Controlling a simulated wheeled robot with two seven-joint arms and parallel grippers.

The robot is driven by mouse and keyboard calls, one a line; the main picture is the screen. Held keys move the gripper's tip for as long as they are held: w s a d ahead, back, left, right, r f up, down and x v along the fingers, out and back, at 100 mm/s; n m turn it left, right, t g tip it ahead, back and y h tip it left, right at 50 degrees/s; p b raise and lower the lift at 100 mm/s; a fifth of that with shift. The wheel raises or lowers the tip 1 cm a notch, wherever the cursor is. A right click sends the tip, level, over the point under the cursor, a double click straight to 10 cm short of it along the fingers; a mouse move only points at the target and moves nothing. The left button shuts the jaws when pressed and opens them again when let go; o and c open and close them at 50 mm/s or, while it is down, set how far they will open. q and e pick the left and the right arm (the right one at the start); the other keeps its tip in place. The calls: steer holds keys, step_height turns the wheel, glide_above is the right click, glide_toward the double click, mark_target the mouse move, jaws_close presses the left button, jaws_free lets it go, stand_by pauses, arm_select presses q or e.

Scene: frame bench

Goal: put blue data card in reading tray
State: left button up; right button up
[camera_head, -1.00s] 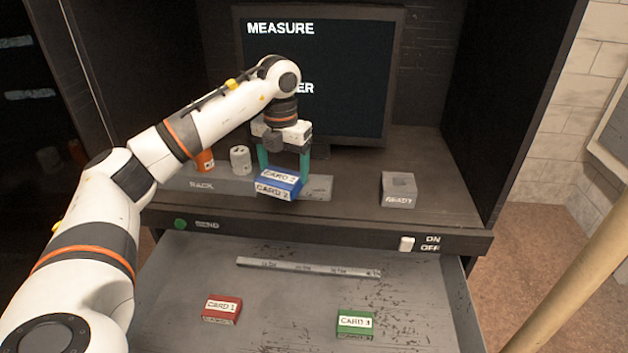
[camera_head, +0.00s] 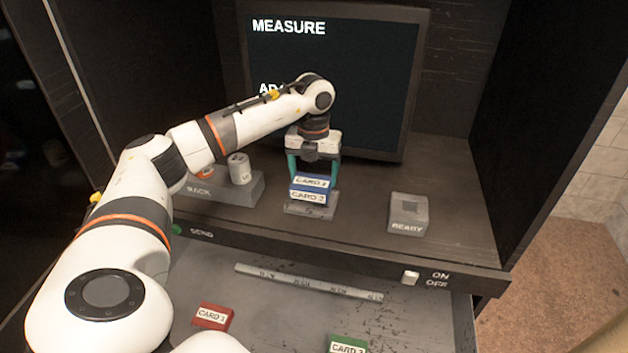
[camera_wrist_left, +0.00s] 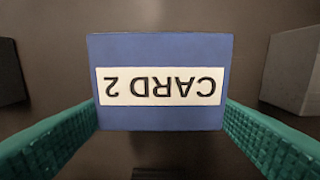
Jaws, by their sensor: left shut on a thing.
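The blue data card (camera_head: 311,187), labelled CARD 2, is between the teal fingers of my left gripper (camera_head: 314,178), which is shut on it. In the left wrist view the card (camera_wrist_left: 160,118) sits level between both fingers, its label upside down. A small grey tray (camera_head: 311,211) lies on the shelf directly beneath the card, and only its front part shows. I cannot tell whether the card touches the tray or hangs just above it. My right gripper is not in view.
A rack (camera_head: 222,192) with cylinders stands left of the tray. A grey READY block (camera_head: 408,214) stands to the right. A screen (camera_head: 335,75) is behind. Below, an open drawer holds a red card (camera_head: 213,316), a green card (camera_head: 347,344) and a long strip (camera_head: 308,281).

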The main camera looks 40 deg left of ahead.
mark_target(315, 177)
arm_select(q)
step_height(315, 177, down, 3)
steer(key=shift+w+f+p, duration=0.1)
steer(key=shift+w+p, duration=0.05)
steer(key=shift+p, duration=0.15)
steer(key=shift+f, duration=0.25)
steer(key=o, duration=0.9)
steer(key=shift+d, duration=0.15)
steer(key=shift+o, duration=0.5)
steer(key=shift+d+f, duration=0.1)
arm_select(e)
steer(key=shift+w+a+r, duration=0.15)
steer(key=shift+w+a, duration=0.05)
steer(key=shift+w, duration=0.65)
